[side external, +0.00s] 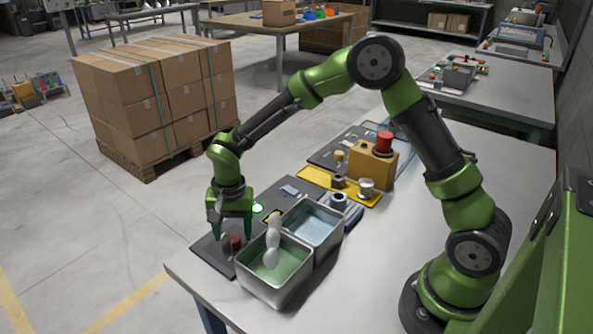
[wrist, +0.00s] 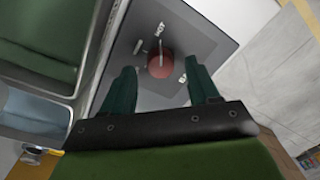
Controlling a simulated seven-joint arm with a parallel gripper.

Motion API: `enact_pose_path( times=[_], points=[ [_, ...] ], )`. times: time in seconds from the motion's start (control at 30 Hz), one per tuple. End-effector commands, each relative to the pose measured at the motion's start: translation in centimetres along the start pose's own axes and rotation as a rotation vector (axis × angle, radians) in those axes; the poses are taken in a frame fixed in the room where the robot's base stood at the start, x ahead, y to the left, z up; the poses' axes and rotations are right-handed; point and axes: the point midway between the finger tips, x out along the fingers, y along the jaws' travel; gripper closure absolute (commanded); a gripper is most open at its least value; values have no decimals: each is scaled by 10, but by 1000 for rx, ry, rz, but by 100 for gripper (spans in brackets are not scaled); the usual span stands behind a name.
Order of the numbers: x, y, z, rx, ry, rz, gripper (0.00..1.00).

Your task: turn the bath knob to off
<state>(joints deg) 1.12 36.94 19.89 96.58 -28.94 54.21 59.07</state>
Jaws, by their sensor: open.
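The bath knob (wrist: 161,66) is a round red knob with a pale pointer line, set on a dark grey panel (wrist: 205,40) with small white lettering beside it. In the side view the knob (side external: 233,242) sits at the table's near left corner, left of the metal baths. My gripper (side external: 231,228) points down over the panel, right by the knob. In the wrist view my gripper (wrist: 163,82) is open, with one green finger on each side of the knob and nothing held. I cannot tell whether the fingers touch it.
Two metal baths stand beside the panel, one with green liquid (side external: 293,286) and a white object (side external: 271,243), one with pale blue liquid (side external: 338,237). A yellow box with a red button (side external: 384,142) stands farther back.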

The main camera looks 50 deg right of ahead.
Motion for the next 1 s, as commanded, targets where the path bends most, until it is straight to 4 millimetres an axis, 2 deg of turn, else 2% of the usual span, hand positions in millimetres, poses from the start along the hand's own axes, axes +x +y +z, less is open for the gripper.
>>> enact_pose_path(
  times=[0.2,0.47,0.57,0.83,1.0],
  points=[
    [16,0,0,0,0,-1,40],
    [17,0,0,0,0,-1,40],
    [17,0,0,0,0,-1,52],
    [17,0,0,0,0,-1,93],
    [16,0,0,-6,0,-1,96]
  ],
)
